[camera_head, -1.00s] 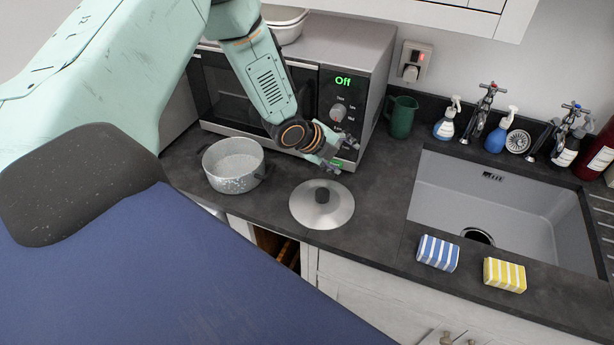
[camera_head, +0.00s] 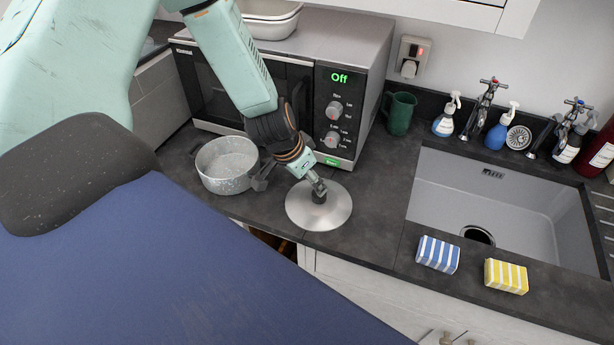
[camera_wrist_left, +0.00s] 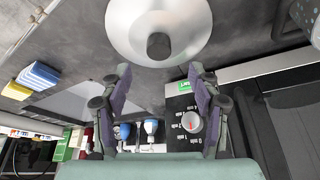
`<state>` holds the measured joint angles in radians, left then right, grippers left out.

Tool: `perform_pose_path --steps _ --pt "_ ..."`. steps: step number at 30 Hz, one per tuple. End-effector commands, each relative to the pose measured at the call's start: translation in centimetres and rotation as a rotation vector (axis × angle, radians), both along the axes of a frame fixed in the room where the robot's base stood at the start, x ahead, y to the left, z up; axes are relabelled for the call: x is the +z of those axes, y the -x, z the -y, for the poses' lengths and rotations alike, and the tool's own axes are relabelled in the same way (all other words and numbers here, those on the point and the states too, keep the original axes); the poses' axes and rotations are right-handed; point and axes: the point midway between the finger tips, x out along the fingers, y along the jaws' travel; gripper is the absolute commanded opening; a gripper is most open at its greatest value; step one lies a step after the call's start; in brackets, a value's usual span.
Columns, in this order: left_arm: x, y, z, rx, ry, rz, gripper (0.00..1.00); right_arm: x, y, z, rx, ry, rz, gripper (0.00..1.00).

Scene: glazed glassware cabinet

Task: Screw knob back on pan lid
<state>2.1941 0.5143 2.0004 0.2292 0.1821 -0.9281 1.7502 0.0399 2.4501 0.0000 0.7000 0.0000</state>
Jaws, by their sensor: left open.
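The round steel pan lid (camera_head: 334,213) lies flat on the dark worktop. Its dark knob (camera_wrist_left: 158,46) stands at the lid's centre in the left wrist view; whether it is screwed tight cannot be told. My left gripper (camera_head: 318,190) is over the middle of the lid and mostly hides the knob in the head view. In the left wrist view, its fingers (camera_wrist_left: 159,76) are open and apart, with the knob ahead of the gap between the fingertips. My right gripper is not in view.
A speckled grey pan (camera_head: 226,168) stands left of the lid, close to my left wrist. A microwave (camera_head: 345,60) is behind. The sink (camera_head: 470,190), a blue striped sponge (camera_head: 438,254) and a yellow striped sponge (camera_head: 506,276) lie to the right. Worktop between lid and sink is clear.

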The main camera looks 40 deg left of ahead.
Motion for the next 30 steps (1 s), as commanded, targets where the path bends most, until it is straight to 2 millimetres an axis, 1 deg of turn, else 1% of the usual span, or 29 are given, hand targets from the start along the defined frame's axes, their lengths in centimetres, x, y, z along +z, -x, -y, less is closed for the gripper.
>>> perform_pose_path --steps 1,3,18,24,30 --pt "-1.0 -0.2 0.0 -0.003 -0.002 0.001 0.61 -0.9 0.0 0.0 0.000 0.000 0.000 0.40" --pt "-1.7 -0.4 0.1 -0.002 -0.003 0.001 0.61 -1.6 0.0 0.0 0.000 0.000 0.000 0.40" --pt "-5.8 -2.2 0.4 -0.005 -0.003 0.002 0.61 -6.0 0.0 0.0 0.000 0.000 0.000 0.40" --pt "-6.6 -2.6 0.5 -0.004 -0.003 0.002 0.61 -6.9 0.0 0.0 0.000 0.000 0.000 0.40" --pt "-6.7 -2.8 0.5 -0.005 -0.003 0.002 0.61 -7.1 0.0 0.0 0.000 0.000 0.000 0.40"
